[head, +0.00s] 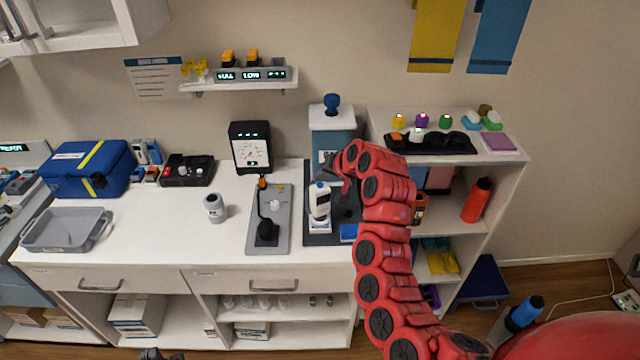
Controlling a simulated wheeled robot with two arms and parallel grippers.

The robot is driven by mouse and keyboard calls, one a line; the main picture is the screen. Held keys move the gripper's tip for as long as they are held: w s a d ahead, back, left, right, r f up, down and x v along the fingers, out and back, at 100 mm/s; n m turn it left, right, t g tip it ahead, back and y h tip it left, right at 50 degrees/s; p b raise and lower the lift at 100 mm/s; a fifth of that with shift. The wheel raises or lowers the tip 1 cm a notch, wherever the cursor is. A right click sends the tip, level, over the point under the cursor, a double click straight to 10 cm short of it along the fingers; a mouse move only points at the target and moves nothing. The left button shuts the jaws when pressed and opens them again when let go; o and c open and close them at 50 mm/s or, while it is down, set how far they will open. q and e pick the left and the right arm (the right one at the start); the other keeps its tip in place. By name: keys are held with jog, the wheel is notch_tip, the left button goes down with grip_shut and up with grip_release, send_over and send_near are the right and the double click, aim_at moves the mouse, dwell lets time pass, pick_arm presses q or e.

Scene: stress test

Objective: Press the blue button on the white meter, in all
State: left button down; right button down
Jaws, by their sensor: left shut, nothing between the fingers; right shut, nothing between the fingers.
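My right arm reaches up from the lower right. My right gripper (327,170) is shut and empty, just above and behind the meter; I cannot tell whether they touch. My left gripper (160,354) shows only partly at the bottom edge, in front of the counter and far from the meter; it is shut and empty.
A grey panel (281,225) with a black handset and a black-framed dial gauge (250,148) are left of the meter. A canister (332,135) stands behind.

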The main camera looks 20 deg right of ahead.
jog(key=shift+f, duration=0.15)
dwell(0.7)
jog(key=shift+f+b, duration=0.3)
jog(key=shift+b, duration=0.1)
jog(key=shift+f+b, duration=0.3)
jog(key=shift+f, duration=0.15)
dwell(0.6)
jog(key=shift+r, duration=0.9)
notch_tip(320, 180, up, 5)
jog(key=shift+p, duration=0.95)
